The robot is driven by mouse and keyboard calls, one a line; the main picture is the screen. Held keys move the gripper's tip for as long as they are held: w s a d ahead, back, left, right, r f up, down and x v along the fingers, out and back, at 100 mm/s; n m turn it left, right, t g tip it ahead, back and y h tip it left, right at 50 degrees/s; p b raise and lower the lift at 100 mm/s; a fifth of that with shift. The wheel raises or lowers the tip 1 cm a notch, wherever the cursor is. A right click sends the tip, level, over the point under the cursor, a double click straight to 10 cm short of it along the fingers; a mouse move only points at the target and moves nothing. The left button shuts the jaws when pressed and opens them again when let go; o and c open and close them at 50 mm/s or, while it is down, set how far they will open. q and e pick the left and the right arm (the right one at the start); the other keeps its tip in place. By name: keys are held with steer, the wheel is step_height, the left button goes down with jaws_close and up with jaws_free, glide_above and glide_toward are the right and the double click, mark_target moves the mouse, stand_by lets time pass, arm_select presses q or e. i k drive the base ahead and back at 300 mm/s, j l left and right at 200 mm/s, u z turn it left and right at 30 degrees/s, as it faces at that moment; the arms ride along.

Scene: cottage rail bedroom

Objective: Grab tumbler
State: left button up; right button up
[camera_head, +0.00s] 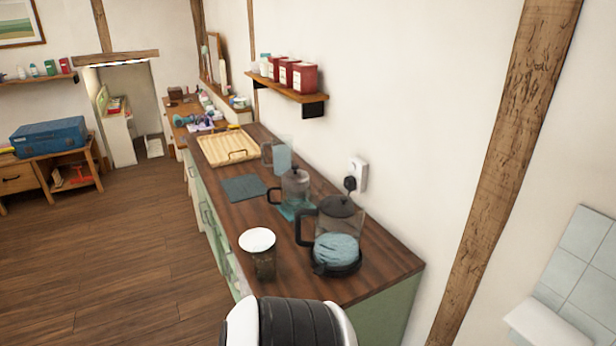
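A dark, see-through tumbler-like cup (263,266) with a round white top stands upright on the near left part of the wooden counter (222,218). It is left of a glass kettle or jug (349,217) with a black handle and lid. A white and black rounded part of my own body shows at the bottom edge, just in front of the counter and apart from the cup. Neither gripper's fingers show in this view.
A smaller lidded glass pot (296,187) stands on a teal cloth (290,212) behind the cup. A dark mat (243,187) and a wooden tray (222,150) lie farther back. A shelf (284,88) with red tins hangs above. The floor (130,250) at left is clear.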

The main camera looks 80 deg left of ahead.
mark_target(264, 256)
steer(key=u, duration=2.85)
